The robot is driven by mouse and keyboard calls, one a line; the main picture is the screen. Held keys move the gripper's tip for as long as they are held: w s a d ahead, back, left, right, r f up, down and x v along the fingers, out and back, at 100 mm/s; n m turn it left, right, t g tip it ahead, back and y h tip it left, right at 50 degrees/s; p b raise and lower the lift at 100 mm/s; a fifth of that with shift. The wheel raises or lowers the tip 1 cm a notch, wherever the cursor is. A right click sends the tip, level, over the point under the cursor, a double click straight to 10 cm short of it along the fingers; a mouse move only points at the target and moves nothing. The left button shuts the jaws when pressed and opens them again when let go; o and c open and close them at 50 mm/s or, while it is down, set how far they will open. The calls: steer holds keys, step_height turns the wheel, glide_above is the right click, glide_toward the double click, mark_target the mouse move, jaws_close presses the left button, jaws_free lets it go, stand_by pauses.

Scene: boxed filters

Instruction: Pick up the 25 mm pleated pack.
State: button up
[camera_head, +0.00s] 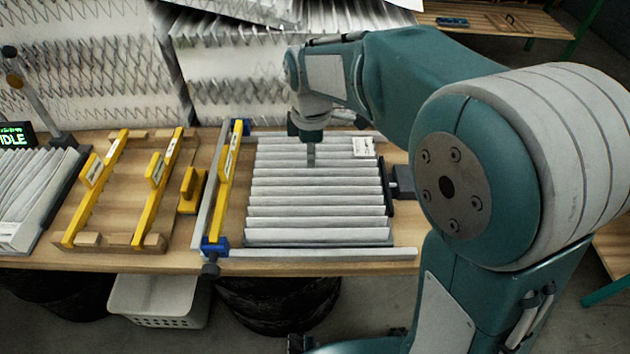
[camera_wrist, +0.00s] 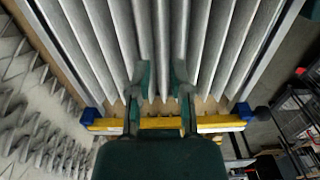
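A white pleated pack (camera_head: 318,200) lies in a metal-railed frame in the middle of the bench, with a small label (camera_head: 364,147) at its back right whose print I cannot read. Its pleats also fill the upper part of the wrist view (camera_wrist: 105,35). My gripper (camera_head: 311,160) points down over the back part of this pack. In the wrist view the two green fingers (camera_wrist: 160,75) stand apart with pleats visible between them. Whether the fingertips touch the pleats I cannot tell. A second pleated pack (camera_head: 28,190) sits at the far left; I cannot read any size on it.
A yellow bar with blue ends (camera_head: 226,180) runs along the pack's left side. Left of it are a wooden rack with yellow bars (camera_head: 118,190) and a yellow block (camera_head: 190,190). Large pleated sheets (camera_head: 90,75) stand behind the bench. A white basket (camera_head: 155,298) is below.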

mark_target(316, 178)
steer(key=f, duration=0.5)
steer(key=d+f, duration=0.1)
steer(key=f, duration=0.1)
steer(key=shift+f, duration=0.3)
jaws_close()
